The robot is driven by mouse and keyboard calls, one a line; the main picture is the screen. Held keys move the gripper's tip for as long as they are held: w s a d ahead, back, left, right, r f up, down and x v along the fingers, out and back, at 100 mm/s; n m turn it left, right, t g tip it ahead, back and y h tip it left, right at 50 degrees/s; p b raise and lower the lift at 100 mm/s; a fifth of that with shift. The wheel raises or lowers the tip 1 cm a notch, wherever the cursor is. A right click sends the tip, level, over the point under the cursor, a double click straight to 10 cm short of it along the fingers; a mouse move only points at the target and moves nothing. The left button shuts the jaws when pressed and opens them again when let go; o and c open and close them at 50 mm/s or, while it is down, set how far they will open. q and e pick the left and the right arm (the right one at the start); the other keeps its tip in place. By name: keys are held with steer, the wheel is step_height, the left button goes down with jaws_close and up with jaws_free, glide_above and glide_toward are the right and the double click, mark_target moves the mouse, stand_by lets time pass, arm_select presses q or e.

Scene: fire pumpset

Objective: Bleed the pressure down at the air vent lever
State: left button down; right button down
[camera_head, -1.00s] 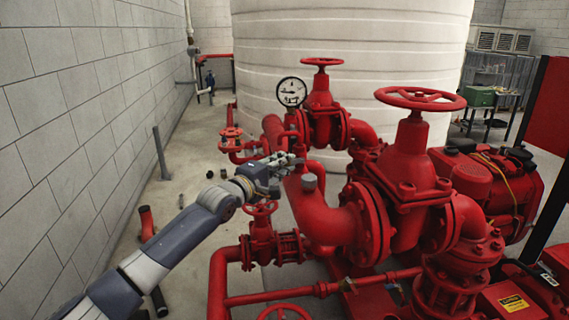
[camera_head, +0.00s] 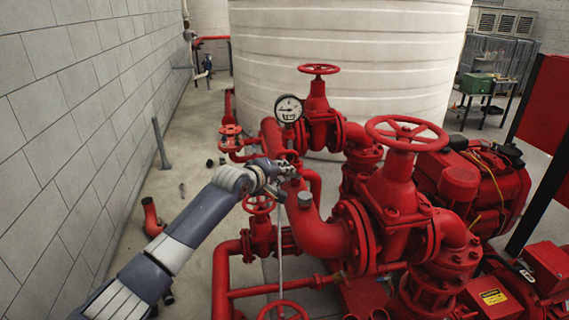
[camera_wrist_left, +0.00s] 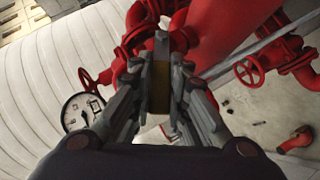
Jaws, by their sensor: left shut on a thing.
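My left gripper (camera_head: 284,172) reaches in from the left, over the red pipe by the grey cap. In the left wrist view its fingers (camera_wrist_left: 160,88) are closed around a narrow brass-coloured and grey piece (camera_wrist_left: 161,72), which looks like the air vent lever. Most of that piece is hidden by the fingers. A thin pale streak (camera_head: 280,240), like a jet, runs down below the gripper; a pale streak also shows in the left wrist view (camera_wrist_left: 250,45). The round white pressure gauge (camera_head: 289,108) stands just behind the gripper. My right gripper is not in view.
Red handwheels surround the arm: a small one (camera_head: 259,204) beside the gripper, a large one (camera_head: 406,133) to the right. A grey cap (camera_head: 305,199) sits on the big red pipe (camera_head: 318,235). A white tank (camera_head: 350,40) stands behind.

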arm_select(q)
steer(key=shift+d+r+p, duration=0.1)
steer(key=shift+r+p, duration=0.25)
steer(key=shift+r, duration=0.1)
steer(key=shift+w, duration=0.1)
steer(key=c, duration=1.5)
jaws_free()
steer(key=shift+c, duration=0.2)
steer(key=shift+f, duration=0.1)
steer(key=v, duration=1.2)
steer(key=shift+d, duration=0.2)
